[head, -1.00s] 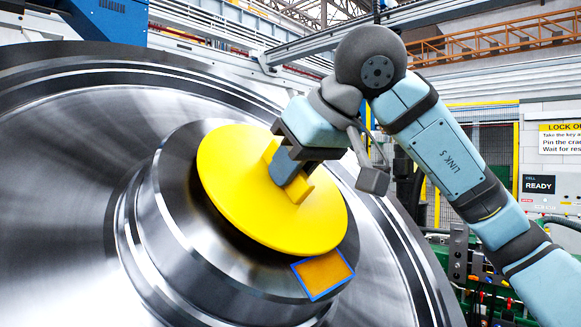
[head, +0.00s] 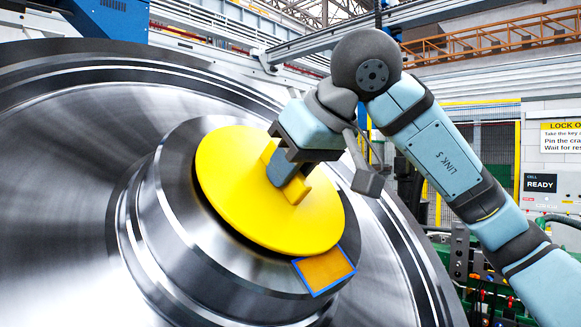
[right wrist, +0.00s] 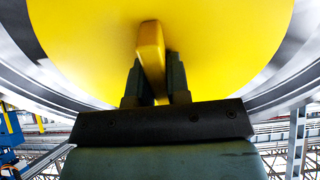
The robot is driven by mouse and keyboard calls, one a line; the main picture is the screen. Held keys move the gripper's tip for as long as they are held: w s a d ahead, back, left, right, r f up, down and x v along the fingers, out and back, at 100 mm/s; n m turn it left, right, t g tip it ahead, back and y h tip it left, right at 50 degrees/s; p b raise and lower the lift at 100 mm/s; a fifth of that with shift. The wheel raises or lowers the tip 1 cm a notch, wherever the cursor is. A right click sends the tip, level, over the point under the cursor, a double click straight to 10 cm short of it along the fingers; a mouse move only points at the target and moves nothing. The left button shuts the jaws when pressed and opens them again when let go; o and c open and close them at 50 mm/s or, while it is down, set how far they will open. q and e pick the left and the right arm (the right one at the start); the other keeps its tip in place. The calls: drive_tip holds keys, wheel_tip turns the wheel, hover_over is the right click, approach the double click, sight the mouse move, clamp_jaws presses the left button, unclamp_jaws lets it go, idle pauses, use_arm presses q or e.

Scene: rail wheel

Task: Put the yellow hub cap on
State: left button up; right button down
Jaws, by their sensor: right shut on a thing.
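The yellow hub cap (head: 245,195) is a round disc with a raised bar handle. In the head view it lies in front of the end face of the steel wheel's hub (head: 180,210), roughly facing the same way. A dark gap shows along its lower left edge; I cannot tell whether it touches the hub. My right gripper (head: 285,175) is shut on the cap's handle. In the right wrist view the fingers stand on both sides of the handle (right wrist: 151,50), and the cap (right wrist: 220,40) fills the upper middle. My left gripper is not in view.
The large steel wheel (head: 60,200) fills the left and middle. A blue-edged orange patch (head: 325,270) sits on the hub's lower right side. A READY sign (head: 540,184), a fence and green machinery stand behind on the right.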

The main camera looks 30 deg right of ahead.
drive_tip(key=shift+w+a+f, duration=0.1)
drive_tip(key=shift+f, duration=0.15)
drive_tip(key=shift+w, duration=0.1)
drive_tip(key=c, duration=1)
unclamp_jaws()
drive_tip(key=b+v, duration=0.2)
drive_tip(key=v, duration=1.1)
drive_tip(key=shift+s+r, duration=0.2)
drive_tip(key=shift+r, duration=0.1)
